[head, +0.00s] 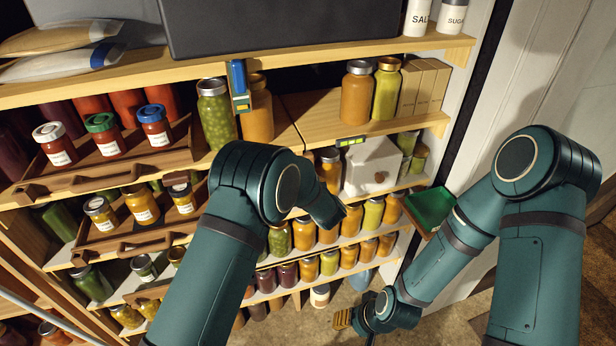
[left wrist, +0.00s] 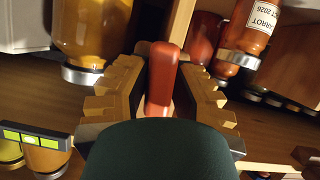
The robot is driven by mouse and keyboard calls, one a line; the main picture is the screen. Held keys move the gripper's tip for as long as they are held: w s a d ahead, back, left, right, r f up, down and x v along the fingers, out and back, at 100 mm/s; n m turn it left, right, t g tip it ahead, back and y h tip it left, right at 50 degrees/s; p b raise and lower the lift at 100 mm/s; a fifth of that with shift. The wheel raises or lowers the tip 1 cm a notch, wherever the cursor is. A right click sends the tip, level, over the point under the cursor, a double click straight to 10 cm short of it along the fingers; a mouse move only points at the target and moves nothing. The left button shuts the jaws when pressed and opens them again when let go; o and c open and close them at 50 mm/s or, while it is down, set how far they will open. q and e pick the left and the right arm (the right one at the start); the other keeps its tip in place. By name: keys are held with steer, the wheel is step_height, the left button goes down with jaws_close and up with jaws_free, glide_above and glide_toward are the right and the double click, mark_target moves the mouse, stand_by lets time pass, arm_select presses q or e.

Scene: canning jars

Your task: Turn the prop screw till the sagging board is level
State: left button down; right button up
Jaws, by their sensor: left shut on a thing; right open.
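The board (head: 330,117) is the right-hand shelf board with jars on it. A small spirit level (head: 351,141) with a yellow-green vial sits at its front edge and also shows in the left wrist view (left wrist: 32,138). The bubble's exact place is too small to tell. My left gripper (left wrist: 158,72) has its tan fingers on both sides of a red handle (left wrist: 163,65), seemingly the prop screw's, and is shut on it. My left arm hides this gripper and the screw in the head view. My right gripper (head: 343,319) is low near the floor, open and empty.
Jars (head: 355,95) stand on the board, with tan boxes (head: 422,85) at its right end. A white box (head: 372,165) sits below it. Racks of jars (head: 109,144) fill the left side. A green tray (head: 430,207) is at the right. Floor shows at the bottom.

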arm_select(q)
steer(key=shift+w+r+m+y+p, duration=0.1)
steer(key=shift+r+m+y+p, duration=0.05)
steer(key=shift+m+y+p, duration=0.35)
stand_by(0.3)
steer(key=c, duration=0.8)
jaws_free()
steer(key=v, duration=1.2)
steer(key=shift+a+r, duration=0.15)
